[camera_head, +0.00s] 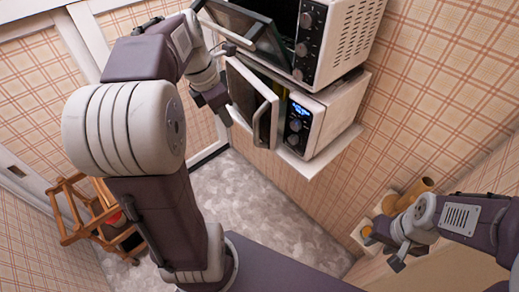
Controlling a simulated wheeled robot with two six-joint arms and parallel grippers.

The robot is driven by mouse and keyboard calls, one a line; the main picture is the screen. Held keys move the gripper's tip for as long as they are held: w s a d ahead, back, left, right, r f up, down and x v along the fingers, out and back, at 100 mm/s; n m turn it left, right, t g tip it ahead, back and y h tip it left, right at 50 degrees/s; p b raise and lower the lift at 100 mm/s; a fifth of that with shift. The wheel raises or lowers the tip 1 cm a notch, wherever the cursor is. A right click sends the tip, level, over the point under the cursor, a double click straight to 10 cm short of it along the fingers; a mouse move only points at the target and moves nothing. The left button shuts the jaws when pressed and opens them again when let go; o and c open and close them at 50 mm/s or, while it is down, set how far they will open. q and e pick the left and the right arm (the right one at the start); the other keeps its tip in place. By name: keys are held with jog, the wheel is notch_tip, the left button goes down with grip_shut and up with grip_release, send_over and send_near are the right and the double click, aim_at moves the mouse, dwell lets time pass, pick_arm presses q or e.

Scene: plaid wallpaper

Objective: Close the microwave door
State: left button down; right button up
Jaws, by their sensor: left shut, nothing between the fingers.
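My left gripper (224,112) is shut and empty, pointing down just left of the lower door's outer edge. I cannot tell whether it touches the door. My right gripper (372,238) is at the lower right, far from both microwaves; its fingers are too small to read.
The lower microwave stands on a white shelf (312,165) against the plaid wall. A wooden chair-like frame (75,210) is at the lower left. Tan cylindrical objects (412,190) are near my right gripper. The grey floor (270,210) between is clear.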

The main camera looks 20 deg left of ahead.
pick_arm(q)
jog(key=w+d+f+p, duration=0.1)
jog(key=w+d+f, duration=0.2)
jog(key=w+f, duration=0.3)
jog(key=x, duration=0.3)
jog(key=shift+s+f, duration=0.3)
jog(key=shift+f, duration=0.15)
pick_arm(e)
jog(key=shift+w+r, duration=0.3)
jog(key=shift+r, duration=0.05)
pick_arm(q)
jog(key=shift+a, duration=0.1)
pick_arm(e)
jog(key=shift+a, duration=0.1)
